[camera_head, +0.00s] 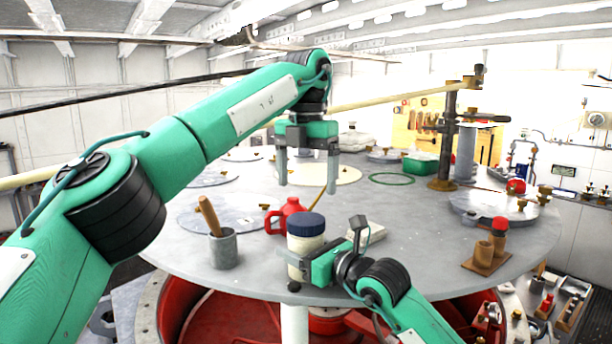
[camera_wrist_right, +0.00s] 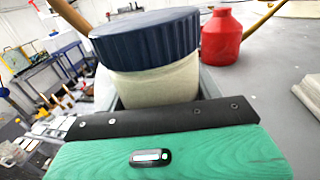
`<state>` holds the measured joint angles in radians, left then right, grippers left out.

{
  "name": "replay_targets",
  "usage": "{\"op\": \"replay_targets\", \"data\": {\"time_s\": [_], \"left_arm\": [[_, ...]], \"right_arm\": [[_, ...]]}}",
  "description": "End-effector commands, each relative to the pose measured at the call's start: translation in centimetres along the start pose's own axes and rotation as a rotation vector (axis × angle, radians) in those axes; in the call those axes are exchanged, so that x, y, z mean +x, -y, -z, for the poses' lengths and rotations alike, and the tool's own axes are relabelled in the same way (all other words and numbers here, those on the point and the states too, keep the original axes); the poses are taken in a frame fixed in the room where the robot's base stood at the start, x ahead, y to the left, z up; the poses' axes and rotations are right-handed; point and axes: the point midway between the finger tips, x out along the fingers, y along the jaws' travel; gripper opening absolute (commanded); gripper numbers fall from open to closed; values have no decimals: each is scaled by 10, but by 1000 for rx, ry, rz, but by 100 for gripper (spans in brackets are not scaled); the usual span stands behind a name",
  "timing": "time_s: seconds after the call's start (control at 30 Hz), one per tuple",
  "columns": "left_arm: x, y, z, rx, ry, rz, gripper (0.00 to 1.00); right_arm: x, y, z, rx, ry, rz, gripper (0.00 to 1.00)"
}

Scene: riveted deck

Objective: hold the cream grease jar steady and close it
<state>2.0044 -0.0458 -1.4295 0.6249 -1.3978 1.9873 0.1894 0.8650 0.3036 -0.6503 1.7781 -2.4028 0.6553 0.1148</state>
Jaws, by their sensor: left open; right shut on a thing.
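The cream grease jar (camera_head: 304,243) stands upright near the front edge of the round grey table, and its cream body also shows in the right wrist view (camera_wrist_right: 155,82). A dark blue ribbed lid (camera_head: 306,223) sits on top of it, large in the right wrist view (camera_wrist_right: 146,38); I cannot tell whether it is tightened. My right gripper (camera_head: 300,262) is shut on the jar's body, below the lid. My left gripper (camera_head: 307,184) is open and empty, fingers pointing down, above and behind the jar. The right fingertips are mostly hidden.
A red jug (camera_head: 286,214) stands close behind the jar, left of it. A grey cup (camera_head: 223,250) with a wooden handle is farther left. A pale block (camera_head: 368,234) lies to the right. A wooden holder (camera_head: 487,258) with bottles is at the right edge. Mid-right table is clear.

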Motion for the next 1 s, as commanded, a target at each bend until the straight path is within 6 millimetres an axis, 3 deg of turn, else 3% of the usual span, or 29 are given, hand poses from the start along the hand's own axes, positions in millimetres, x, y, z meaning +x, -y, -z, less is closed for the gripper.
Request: {"op": "replay_targets", "data": {"time_s": [0.43,0.8,1.0], "left_arm": [[8,-1,0,0,0,0,87],[60,-1,0,1,0,0,87],[77,0,0,2,1,0,87]], "right_arm": [[0,0,0,0,0,0,2],[0,0,0,0,0,0,2],[0,0,0,0,0,0,2]]}}
